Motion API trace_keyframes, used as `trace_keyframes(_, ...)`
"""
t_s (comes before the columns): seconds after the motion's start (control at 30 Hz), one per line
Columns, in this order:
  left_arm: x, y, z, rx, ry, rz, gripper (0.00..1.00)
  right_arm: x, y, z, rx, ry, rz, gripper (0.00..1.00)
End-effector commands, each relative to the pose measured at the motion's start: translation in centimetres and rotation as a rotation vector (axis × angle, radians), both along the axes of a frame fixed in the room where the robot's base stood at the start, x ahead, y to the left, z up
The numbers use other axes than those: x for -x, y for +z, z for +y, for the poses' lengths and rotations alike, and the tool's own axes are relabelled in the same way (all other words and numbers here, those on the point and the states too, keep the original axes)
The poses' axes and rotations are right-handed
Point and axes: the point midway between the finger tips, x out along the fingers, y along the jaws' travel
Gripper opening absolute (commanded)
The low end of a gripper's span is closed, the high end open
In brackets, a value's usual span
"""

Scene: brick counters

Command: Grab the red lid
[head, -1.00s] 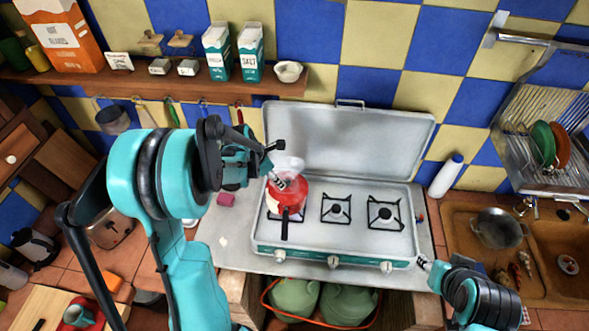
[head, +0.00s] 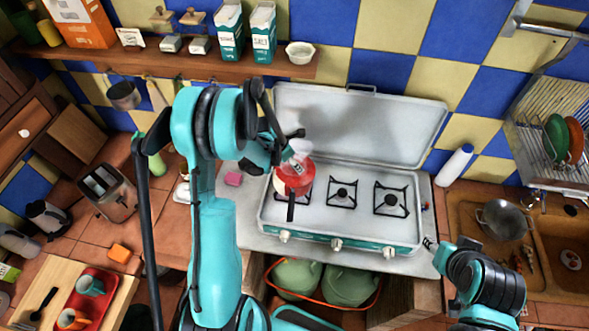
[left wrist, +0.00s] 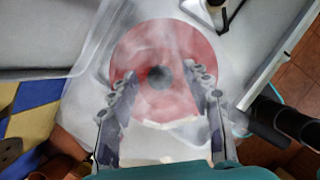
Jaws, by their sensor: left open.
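The red lid (head: 298,178) sits on a pot on the left burner of the stove, with a black pot handle (head: 291,210) pointing to the front. In the left wrist view the round red lid (left wrist: 160,48) has a dark knob (left wrist: 160,77) at its middle, and whitish steam blurs it. My left gripper (head: 297,160) is over the lid. Its open fingers (left wrist: 160,82) lie on either side of the knob in the wrist view, with nothing between them gripped. My right gripper (head: 431,243) is off the stove's front right corner; its jaws are too small to judge.
The stove's raised cover (head: 360,125) stands behind the burners. The middle and right burners (head: 391,200) are bare. A pink block (head: 233,179) lies left of the stove, a white bottle (head: 454,165) to its right. A shelf (head: 180,62) with boxes runs behind.

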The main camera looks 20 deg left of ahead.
Motion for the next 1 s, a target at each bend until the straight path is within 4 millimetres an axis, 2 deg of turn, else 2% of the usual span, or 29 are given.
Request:
trace_keyframes(0.07,0.0,0.0,0.0,0.000,0.000,0.000,0.47,0.0,0.0,0.0,0.000,0.000,0.000,0.40)
trace_keyframes(0.23,0.0,0.0,0.0,0.000,0.000,0.000,0.02,0.0,0.0,0.0,0.000,0.000,0.000,0.40)
trace_keyframes(0.27,0.0,0.0,0.0,0.000,0.000,0.000,0.00,0.0,0.0,0.0,0.000,0.000,0.000,0.40)
trace_keyframes(0.67,0.0,0.4,0.0,0.000,0.000,0.000,0.00,0.0,0.0,0.0,0.000,0.000,0.000,0.40)
trace_keyframes(0.83,0.0,2.0,0.0,0.000,0.000,0.000,0.00,0.0,-0.2,0.0,0.000,0.000,0.000,0.40)
trace_keyframes(0.97,0.0,4.4,-0.1,0.000,-0.001,0.000,0.00,0.0,-0.5,0.0,0.000,0.000,0.000,0.40)
trace_keyframes(1.0,-0.2,4.8,-1.4,0.001,-0.006,0.000,0.00,0.0,-0.6,0.0,0.000,0.000,0.000,0.40)
